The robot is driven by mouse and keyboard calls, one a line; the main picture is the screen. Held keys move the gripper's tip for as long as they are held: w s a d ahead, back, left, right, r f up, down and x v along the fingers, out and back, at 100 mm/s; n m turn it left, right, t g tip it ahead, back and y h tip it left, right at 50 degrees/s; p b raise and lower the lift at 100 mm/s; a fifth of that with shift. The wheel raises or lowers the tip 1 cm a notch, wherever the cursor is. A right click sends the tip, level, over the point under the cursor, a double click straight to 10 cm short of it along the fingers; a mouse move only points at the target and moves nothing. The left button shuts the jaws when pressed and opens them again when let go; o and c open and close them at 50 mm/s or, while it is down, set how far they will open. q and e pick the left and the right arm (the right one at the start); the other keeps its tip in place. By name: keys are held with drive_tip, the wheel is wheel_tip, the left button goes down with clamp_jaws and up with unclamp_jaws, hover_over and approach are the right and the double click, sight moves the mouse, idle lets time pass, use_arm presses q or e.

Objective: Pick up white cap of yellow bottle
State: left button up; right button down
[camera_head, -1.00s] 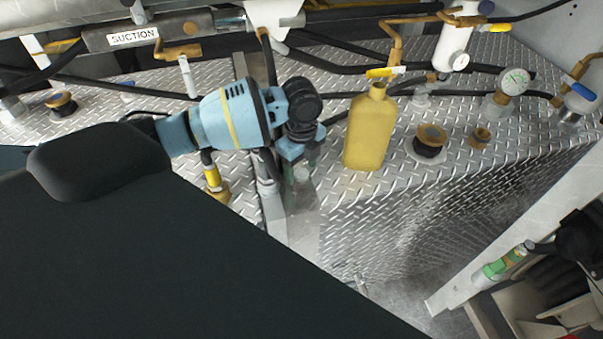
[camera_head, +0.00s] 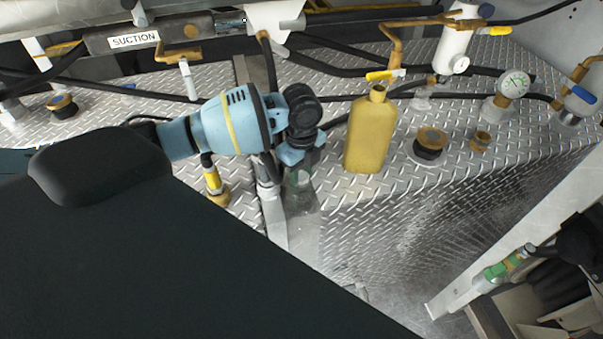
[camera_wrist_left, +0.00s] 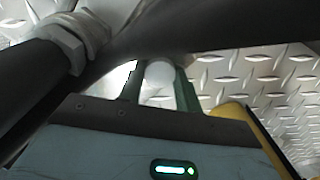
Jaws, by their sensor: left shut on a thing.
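The yellow bottle (camera_head: 371,134) stands upright on the metal tread plate in the head view, with no cap on its neck. Its yellow side also shows at the lower right of the left wrist view (camera_wrist_left: 244,118). My left gripper (camera_head: 299,178) points down just left of the bottle, apart from it. In the left wrist view its two green fingers (camera_wrist_left: 160,88) are shut on a pale, round white cap (camera_wrist_left: 160,76). In the head view the cap is hard to make out. My right gripper is not in view.
Black hoses (camera_head: 340,68) and brass pipes (camera_head: 394,45) run behind the bottle. A black and brass cap (camera_head: 431,143) and a gauge (camera_head: 513,84) stand to its right. The plate drops off at its front edge. A dark hose crosses the left wrist view (camera_wrist_left: 60,75).

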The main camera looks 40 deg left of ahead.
sight(302, 175)
use_arm(q)
drive_tip(key=shift+r, duration=0.15)
